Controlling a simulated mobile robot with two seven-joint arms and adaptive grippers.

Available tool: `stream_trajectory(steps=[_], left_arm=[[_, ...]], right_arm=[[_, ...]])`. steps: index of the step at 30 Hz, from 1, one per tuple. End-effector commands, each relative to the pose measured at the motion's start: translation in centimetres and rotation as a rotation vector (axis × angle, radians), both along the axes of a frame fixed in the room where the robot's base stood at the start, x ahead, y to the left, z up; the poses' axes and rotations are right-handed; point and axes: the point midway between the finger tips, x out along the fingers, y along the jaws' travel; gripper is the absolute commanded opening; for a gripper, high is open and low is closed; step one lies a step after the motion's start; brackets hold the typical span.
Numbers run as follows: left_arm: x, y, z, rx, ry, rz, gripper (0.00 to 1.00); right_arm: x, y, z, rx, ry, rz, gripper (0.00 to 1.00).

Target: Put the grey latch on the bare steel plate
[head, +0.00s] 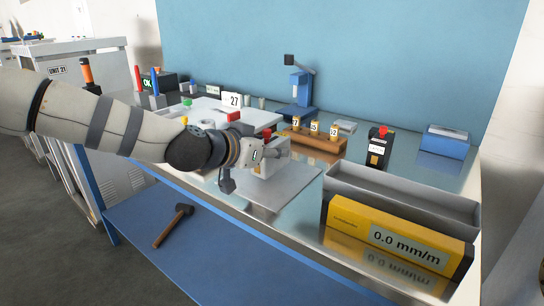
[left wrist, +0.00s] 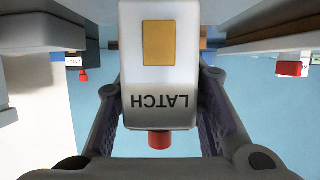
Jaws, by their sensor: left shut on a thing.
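My left gripper (head: 272,153) reaches over the bench from the left and is shut on the grey latch. In the left wrist view the latch (left wrist: 160,75) is a pale block with a yellow square, upside-down "LATCH" lettering and a red knob; the gripper fingers (left wrist: 160,95) flank it. In the head view the gripper partly hides the latch. A flat pale grey plate (head: 293,190) lies on the bench below and around the gripper; it looks bare in front. I cannot tell whether the latch touches it. My right gripper is not in view.
A yellow level (head: 400,242) reading 0.0 mm/m and an open grey bin (head: 410,200) stand at the front right. A wooden block with tagged pieces (head: 315,143) and a black red-topped box (head: 379,148) stand behind. A hammer (head: 174,225) lies on the blue lower shelf.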

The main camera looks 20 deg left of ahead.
Motion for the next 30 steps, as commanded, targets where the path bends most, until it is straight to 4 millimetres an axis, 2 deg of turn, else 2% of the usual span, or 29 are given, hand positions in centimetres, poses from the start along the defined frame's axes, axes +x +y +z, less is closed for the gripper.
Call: stream_trajectory(steps=[1, 2, 8, 12, 13, 15, 16, 26, 30], left_arm=[[0.1, 0.0, -1.7, -0.003, 0.012, 0.003, 0.0], [0.0, 0.1, -2.0, -0.003, 0.011, 0.003, 0.0], [0.0, 0.0, -1.4, 0.0, 0.0, 0.001, 0.0], [0.0, 0.0, -1.9, 0.001, 0.001, 0.001, 0.0], [0.0, 0.0, -2.0, 0.001, 0.003, 0.001, 0.37], [0.0, 0.0, -1.9, 0.001, 0.002, 0.001, 0.53], [0.0, 0.0, -1.9, 0.001, 0.002, 0.001, 0.55], [0.0, 0.0, -1.3, -0.001, -0.001, 0.001, 0.55], [-2.2, 0.8, 0.4, 0.0, -0.011, 0.002, 0.55]], right_arm=[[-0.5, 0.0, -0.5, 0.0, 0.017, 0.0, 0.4], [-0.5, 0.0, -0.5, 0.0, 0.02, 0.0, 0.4], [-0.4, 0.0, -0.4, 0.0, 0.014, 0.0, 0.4], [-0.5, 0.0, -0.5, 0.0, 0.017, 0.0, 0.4], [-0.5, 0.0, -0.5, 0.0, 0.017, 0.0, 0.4], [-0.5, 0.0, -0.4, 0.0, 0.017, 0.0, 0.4], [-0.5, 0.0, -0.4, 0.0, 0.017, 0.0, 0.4], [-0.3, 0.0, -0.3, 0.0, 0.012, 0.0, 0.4], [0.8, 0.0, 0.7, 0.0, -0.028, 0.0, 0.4]])
